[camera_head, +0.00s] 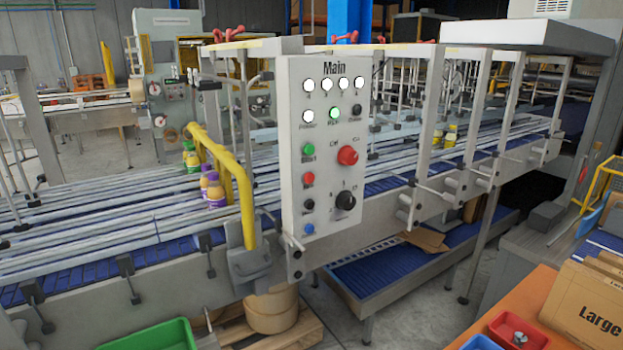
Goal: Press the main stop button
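The grey control panel (326,150) headed "Main" stands upright in the middle of the view, in front of the conveyor. Its left column has a green button (308,149), a red button (308,178) below it, then a black button (308,204) and a blue button (308,229). The small labels are too blurred to read surely. To the right are a larger red knob (347,155), with what looks like Off and On marks above it, and a black selector (345,200). The panel's face is unobstructed. Neither of my grippers is in view.
White lamps and a green lamp (333,112) glow on the panel. Behind it runs a conveyor (120,225) with bottles (214,190) and a yellow rail (225,165). A green bin (150,336) is at lower left. An orange table (500,300) with boxes (590,300) is at lower right.

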